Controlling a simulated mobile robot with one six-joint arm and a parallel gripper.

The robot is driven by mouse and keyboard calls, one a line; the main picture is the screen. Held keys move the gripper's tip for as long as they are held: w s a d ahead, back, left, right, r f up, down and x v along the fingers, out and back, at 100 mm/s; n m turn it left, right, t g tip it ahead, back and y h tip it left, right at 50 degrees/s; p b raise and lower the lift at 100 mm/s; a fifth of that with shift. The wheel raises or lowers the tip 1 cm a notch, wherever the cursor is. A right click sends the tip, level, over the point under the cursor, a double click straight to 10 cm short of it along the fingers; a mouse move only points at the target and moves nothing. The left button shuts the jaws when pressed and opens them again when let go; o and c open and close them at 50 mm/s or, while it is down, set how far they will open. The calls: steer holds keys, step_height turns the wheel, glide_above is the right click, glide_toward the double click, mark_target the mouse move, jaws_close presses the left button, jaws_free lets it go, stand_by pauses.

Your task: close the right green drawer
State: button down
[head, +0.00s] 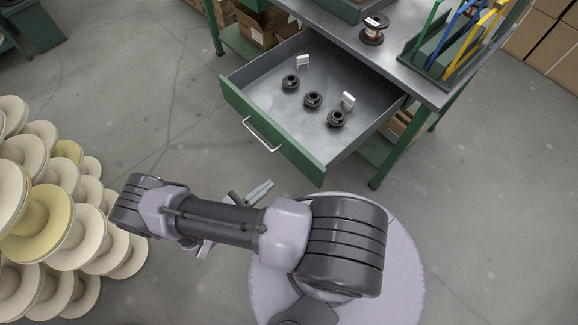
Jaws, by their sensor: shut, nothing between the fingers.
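The right green drawer (271,133) is pulled well out from under the workbench. Its green front carries a pale bar handle (262,134). Inside its grey tray lie several dark round parts and two small white blocks. My gripper (268,187) is just in front of the drawer and below its handle in the picture, apart from the drawer front. Its fingers are together and empty. My arm links hide the rest of the gripper.
The workbench (400,72) bears a copper spool (374,28) and a green rack (450,60) with coloured frames. Stacked cream spools (60,215) stand at the left. Cardboard boxes (550,45) are at the upper right. The floor left of the drawer is clear.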

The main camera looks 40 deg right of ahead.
mark_target(299, 161)
steer(key=d+b, duration=0.1)
steer(key=d, duration=0.9)
steer(key=shift+w+f+b, duration=0.1)
steer(key=shift+w+b, duration=0.05)
steer(key=shift+b, duration=0.15)
steer(key=shift+d, duration=0.35)
